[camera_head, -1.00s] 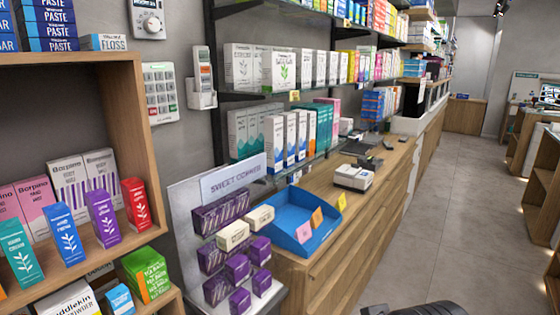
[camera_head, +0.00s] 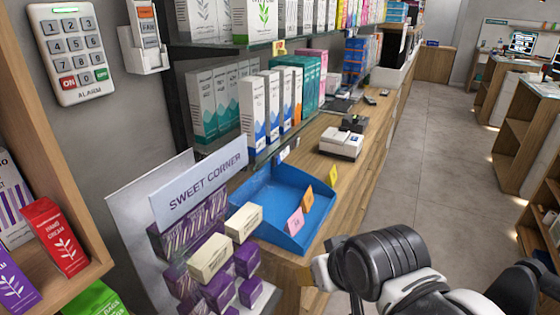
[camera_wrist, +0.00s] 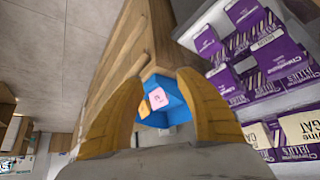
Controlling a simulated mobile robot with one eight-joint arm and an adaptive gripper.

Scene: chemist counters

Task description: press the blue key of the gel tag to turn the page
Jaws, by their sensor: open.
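My gripper (camera_wrist: 156,76) is open and empty, its two yellow fingers spread in the wrist view. In the head view its yellow tip (camera_head: 318,273) shows low in front of the counter, partly hidden by my arm. Between the fingers, in the wrist view, lie the blue tray (camera_wrist: 178,108) and a pink tag (camera_wrist: 157,97), apart from the fingers. I cannot tell which tag is the gel tag; no blue key is discernible.
The Sweet Corner stand (camera_head: 135,205) with purple and cream boxes is left of the tray. A wooden counter (camera_head: 372,135) runs back with a white device (camera_head: 341,143). An alarm keypad (camera_head: 70,50) hangs on the wall. The grey floor (camera_head: 405,170) is open to the right.

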